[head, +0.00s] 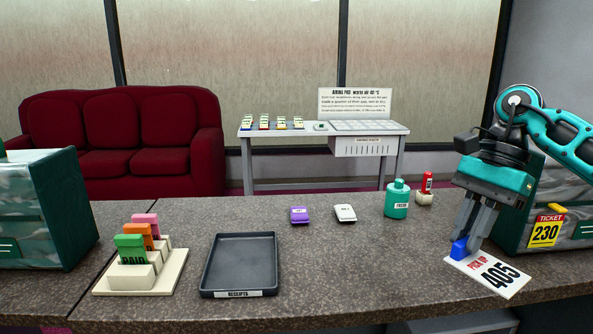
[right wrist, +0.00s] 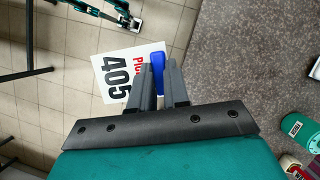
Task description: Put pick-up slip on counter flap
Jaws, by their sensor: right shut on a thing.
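The pick-up slip (head: 487,271) is a white card with red "PICK UP" lettering, a black 405 and a blue grip block. My right gripper (head: 465,240) is shut on the blue block. The right wrist view shows the slip (right wrist: 122,78) at the fingertips (right wrist: 160,75), with tiled floor behind it and the counter edge just to its right. In the head view the slip appears at the counter's front right edge. I cannot tell which part of the counter (head: 340,285) is the flap. My left gripper is not in view.
A black receipts tray (head: 240,292), a stand of coloured tags (head: 150,284), a purple item (head: 299,215), a white item (head: 345,213) and a teal bottle (head: 397,203) are on the counter. A bagged comforter with ticket 230 (head: 545,231) stands right; another bag (head: 50,205) stands left. Mid-counter is clear.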

